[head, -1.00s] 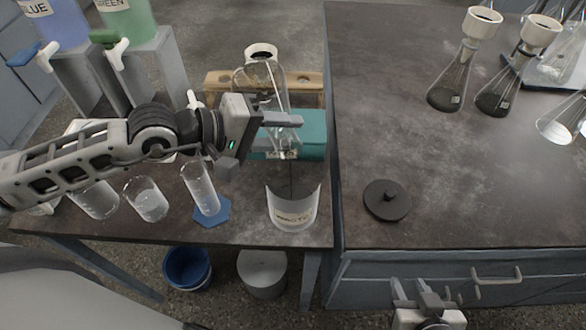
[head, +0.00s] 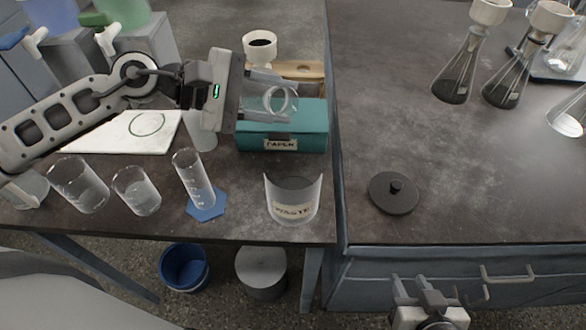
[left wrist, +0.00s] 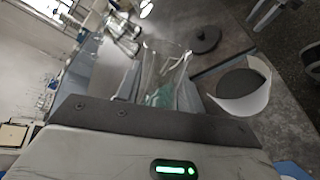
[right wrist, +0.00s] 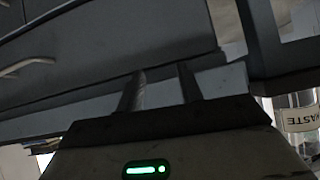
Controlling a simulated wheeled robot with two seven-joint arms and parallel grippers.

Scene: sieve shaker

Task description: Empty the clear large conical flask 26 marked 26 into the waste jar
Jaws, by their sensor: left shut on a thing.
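My left gripper (head: 268,97) is shut on the clear conical flask (head: 281,101) and holds it above the teal box, behind the waste jar. A round clear rim of the flask shows between the fingers. In the left wrist view the flask (left wrist: 166,70) looks clear, with teal showing through it; its mark is not readable and its exact tilt is unclear. The waste jar (head: 292,208), a clear open vessel labelled WASTE, stands at the table's front edge with dark grey inside. It also shows in the left wrist view (left wrist: 257,99). My right gripper (head: 428,297) is open and empty, low before the right bench.
A black knobbed lid (head: 393,192) lies right of the jar. Beakers (head: 136,191) and a cylinder (head: 193,181) on a blue base stand left of it. The teal paper box (head: 300,125) and a white funnel (head: 260,46) are behind. Funnelled flasks (head: 457,75) stand on the right bench.

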